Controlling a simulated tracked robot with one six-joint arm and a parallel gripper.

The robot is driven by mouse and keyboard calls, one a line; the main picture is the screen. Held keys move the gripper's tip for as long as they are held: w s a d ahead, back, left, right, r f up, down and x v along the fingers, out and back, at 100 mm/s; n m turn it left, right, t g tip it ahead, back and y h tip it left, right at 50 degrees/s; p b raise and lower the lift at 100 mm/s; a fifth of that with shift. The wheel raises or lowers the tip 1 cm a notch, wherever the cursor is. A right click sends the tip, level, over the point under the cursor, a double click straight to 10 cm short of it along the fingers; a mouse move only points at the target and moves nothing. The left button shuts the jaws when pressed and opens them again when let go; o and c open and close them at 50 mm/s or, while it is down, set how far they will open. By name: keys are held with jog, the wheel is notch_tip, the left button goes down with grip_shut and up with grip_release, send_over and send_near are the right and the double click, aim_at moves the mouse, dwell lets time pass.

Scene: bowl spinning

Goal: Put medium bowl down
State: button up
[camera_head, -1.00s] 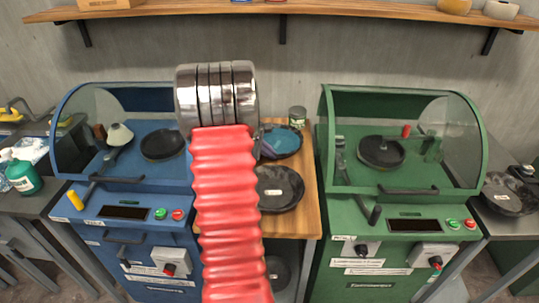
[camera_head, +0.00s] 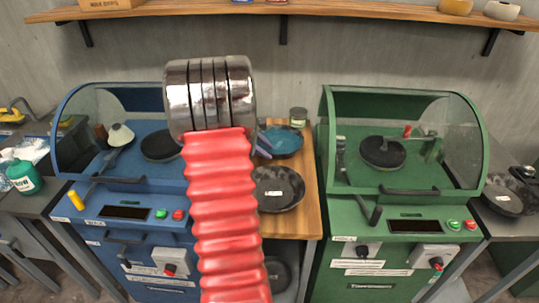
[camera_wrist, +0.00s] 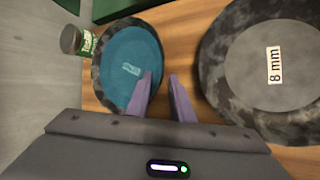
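A teal bowl with a dark speckled rim (camera_head: 285,142) sits on the wooden table between the two machines; it also shows in the wrist view (camera_wrist: 130,66). I take it for the medium bowl. My gripper (camera_wrist: 161,76) has two purple fingers with a visible gap between them. The left finger overlaps the bowl's right side and the right finger is over bare wood just beyond the rim. The bowl's rim passes near the gap, but contact is not clear. In the head view the fingertips (camera_head: 263,143) show at the bowl's left edge, partly hidden by my arm.
A larger dark bowl labelled "8 mm" (camera_wrist: 274,70) sits close on the table, also in the head view (camera_head: 277,189). A small jar (camera_wrist: 77,41) stands behind the teal bowl. A blue machine (camera_head: 140,238) and a green machine (camera_head: 385,240) flank the table.

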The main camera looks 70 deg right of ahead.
jog(key=v, duration=0.8)
jog(key=shift+r, duration=0.15)
jog(key=shift+w+a, duration=0.1)
jog(key=shift+w, duration=0.05)
dwell(0.3)
jog(key=w+a+r+t, duration=0.25)
jog(key=w+a, duration=0.25)
jog(key=a, duration=0.4)
jog(key=w+a+r+t+y, duration=0.1)
jog(key=w+a+r, duration=0.3)
jog(key=a, duration=0.5)
jog(key=w+a+r+t, duration=0.1)
jog(key=w+a+t, duration=0.1)
jog(key=w+a, duration=0.55)
jog(key=s+a+t+y, duration=0.2)
jog(key=s+a, duration=0.1)
jog(key=a, duration=1.3)
jog(key=s+a+t+y, duration=0.2)
jog(key=s+a+y, duration=0.1)
jog(key=a, duration=1.3)
jog(key=shift+s+a+r, duration=0.25)
jog(key=shift+s+r, duration=0.05)
jog(key=shift+s, duration=0.1)
